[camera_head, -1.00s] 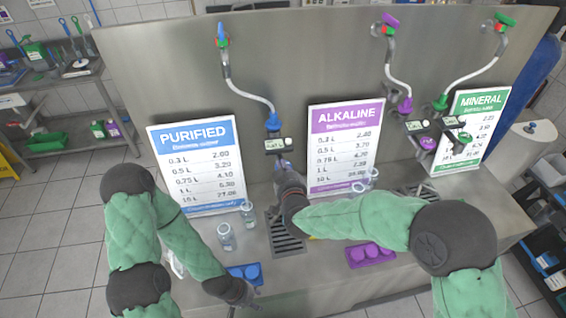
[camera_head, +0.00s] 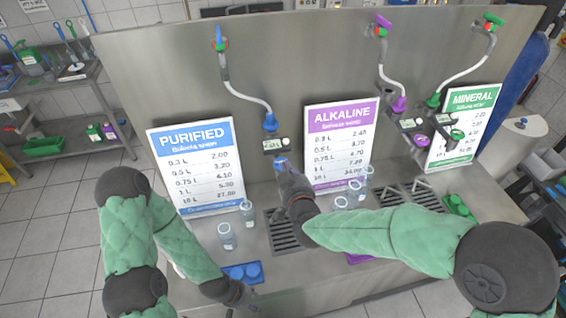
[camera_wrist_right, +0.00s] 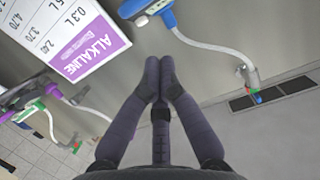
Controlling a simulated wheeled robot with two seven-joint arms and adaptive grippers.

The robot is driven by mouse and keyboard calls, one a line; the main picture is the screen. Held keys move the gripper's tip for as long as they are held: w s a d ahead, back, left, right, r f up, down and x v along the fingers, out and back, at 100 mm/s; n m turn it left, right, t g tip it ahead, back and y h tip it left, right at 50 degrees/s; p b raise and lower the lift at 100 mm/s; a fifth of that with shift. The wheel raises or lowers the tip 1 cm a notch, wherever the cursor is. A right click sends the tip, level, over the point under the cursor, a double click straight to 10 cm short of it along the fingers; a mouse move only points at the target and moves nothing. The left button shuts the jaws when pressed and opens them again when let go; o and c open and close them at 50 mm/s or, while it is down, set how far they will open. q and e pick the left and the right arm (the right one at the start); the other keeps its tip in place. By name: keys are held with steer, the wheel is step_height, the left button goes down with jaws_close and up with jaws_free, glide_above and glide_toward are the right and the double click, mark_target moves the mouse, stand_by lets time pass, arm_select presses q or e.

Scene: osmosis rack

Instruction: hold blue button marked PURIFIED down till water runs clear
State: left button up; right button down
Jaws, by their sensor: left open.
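The PURIFIED dispenser has a small display (camera_head: 275,145) on the steel wall, with a small blue part (camera_head: 281,162) just below it. No marking is readable on that part, and I cannot tell whether it is pressed. My right gripper (camera_head: 286,172) is right at it, with contact unclear. In the right wrist view the gripper's fingertips (camera_wrist_right: 160,65) are together with nothing between them. The blue dispenser part (camera_wrist_right: 150,12) shows above them. My left gripper (camera_head: 240,297) hangs low by the blue tray (camera_head: 242,272), open and empty. No water stream is visible.
A drain grate (camera_head: 283,235) lies below the dispenser. Glasses (camera_head: 226,237) stand left of it, and more glasses (camera_head: 341,206) stand right of it. The PURIFIED price sign (camera_head: 195,165) and ALKALINE sign (camera_head: 340,140) flank the dispenser. My right arm covers most of a purple tray.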

arm_select(q)
steer(key=shift+s+a, duration=0.1)
steer(key=shift+s, duration=0.05)
arm_select(e)
steer(key=v, duration=0.3)
steer(key=shift+s+a+r, duration=0.15)
steer(key=shift+s, duration=0.25)
steer(key=shift+s, duration=0.1)
arm_select(q)
steer(key=shift+s, duration=0.1)
